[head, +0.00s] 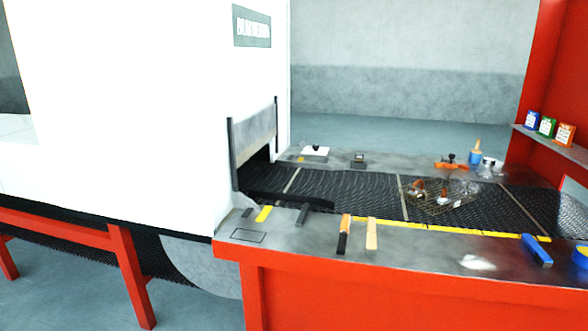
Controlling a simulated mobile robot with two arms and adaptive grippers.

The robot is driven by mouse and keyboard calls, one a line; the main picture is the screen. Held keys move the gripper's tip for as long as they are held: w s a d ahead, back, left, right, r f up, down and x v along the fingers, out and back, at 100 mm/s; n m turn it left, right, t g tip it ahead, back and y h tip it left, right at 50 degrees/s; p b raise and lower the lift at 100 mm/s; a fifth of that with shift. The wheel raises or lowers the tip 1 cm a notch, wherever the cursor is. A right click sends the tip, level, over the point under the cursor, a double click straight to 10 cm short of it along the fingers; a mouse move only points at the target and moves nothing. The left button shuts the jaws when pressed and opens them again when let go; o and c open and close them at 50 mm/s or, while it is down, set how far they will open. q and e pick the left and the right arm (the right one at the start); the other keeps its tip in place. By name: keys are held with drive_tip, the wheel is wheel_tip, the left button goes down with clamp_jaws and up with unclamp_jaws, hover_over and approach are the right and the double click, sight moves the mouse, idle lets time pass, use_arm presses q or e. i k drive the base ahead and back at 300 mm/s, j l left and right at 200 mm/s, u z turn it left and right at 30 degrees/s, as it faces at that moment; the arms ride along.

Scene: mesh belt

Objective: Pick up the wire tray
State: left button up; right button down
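The wire tray (462,201) is a thin metal mesh basket on the black mesh belt (350,186), right of the middle in the head view. It holds several small reddish-brown and white items that are too small to make out. The wires are thin, so its far and near rims are hard to tell from the belt. Neither of my grippers shows in the head view.
A white machine (130,110) with a dark opening stands left of the belt. The near ledge carries a black-and-orange handled tool (344,236), a wooden strip (371,234) and a blue block (537,251). An orange clamp (452,164) sits on the far ledge. A red shelf unit (528,70) stands right.

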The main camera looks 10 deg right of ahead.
sight(457, 203)
drive_tip(key=z, duration=1.35)
